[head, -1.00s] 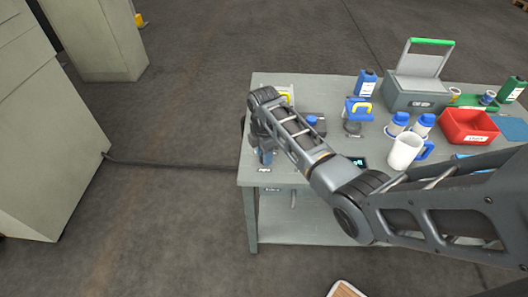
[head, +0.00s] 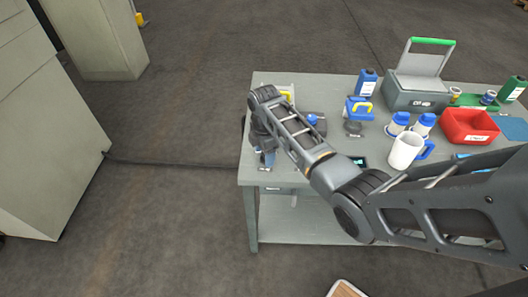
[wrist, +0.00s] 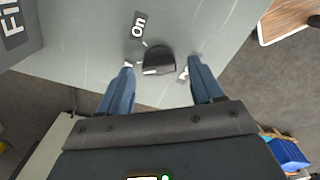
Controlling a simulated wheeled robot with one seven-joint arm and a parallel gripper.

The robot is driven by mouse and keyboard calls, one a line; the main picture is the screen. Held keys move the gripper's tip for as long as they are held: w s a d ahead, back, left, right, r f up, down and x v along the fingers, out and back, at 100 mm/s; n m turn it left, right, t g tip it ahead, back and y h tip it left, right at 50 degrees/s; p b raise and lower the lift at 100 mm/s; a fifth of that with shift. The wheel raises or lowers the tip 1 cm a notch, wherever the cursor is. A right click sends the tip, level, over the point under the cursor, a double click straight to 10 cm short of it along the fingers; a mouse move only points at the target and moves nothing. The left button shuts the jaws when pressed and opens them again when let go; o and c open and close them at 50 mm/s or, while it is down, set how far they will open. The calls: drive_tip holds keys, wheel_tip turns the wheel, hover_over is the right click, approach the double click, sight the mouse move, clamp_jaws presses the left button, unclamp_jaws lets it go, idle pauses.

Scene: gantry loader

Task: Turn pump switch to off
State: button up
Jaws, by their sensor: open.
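The pump switch (wrist: 158,57) is a dark knob on the grey tabletop in the wrist view. A white mark shows at its lower left edge. An "On" label (wrist: 138,25) lies above it to the left. A second label (wrist: 183,70) lies to its right, mostly hidden by a finger. My gripper (wrist: 160,70) is open, with one blue finger on each side of the knob's near end; I cannot tell whether they touch it. In the head view my gripper (head: 267,158) is at the table's left front corner, and the switch is hidden there.
The table (head: 300,185) carries a white mug (head: 403,151), a red bin (head: 468,127), blue-capped bottles (head: 397,124) and a grey case (head: 418,97) to the right. A block marked "Fil" (wrist: 18,30) stands left of the switch.

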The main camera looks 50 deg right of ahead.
wheel_tip(320, 180, up, 8)
drive_tip(key=shift+f+b, duration=0.15)
drive_tip(key=shift+b, duration=0.2)
drive_tip(key=shift+f, duration=0.1)
idle(0.4)
drive_tip(key=s+a+f, duration=0.1)
drive_tip(key=a+f, duration=0.1)
drive_tip(key=s+a+f+m+t, duration=0.1)
drive_tip(key=a+f, duration=0.1)
drive_tip(key=a, duration=0.1)
drive_tip(key=a+f+t, duration=0.1)
drive_tip(key=a+f, duration=0.1)
drive_tip(key=a, duration=0.1)
drive_tip(key=shift+s+f+m, duration=0.2)
drive_tip(key=shift+s+m, duration=0.2)
drive_tip(key=s+a+f+m+t, duration=0.4)
drive_tip(key=s+a, duration=0.5)
drive_tip(key=a, duration=0.1)
drive_tip(key=s+a+r+m+t, duration=0.3)
drive_tip(key=s+a+r, duration=0.1)
drive_tip(key=s, duration=0.6)
drive_tip(key=s+r+m+t, duration=0.2)
drive_tip(key=s+r+t, duration=0.1)
drive_tip(key=s+r, duration=0.5)
drive_tip(key=s+r+m+t, duration=0.3)
drive_tip(key=s+r, duration=0.5)
drive_tip(key=r, duration=0.6)
drive_tip(key=shift+r+b, duration=0.15)
drive_tip(key=shift+b, duration=0.25)
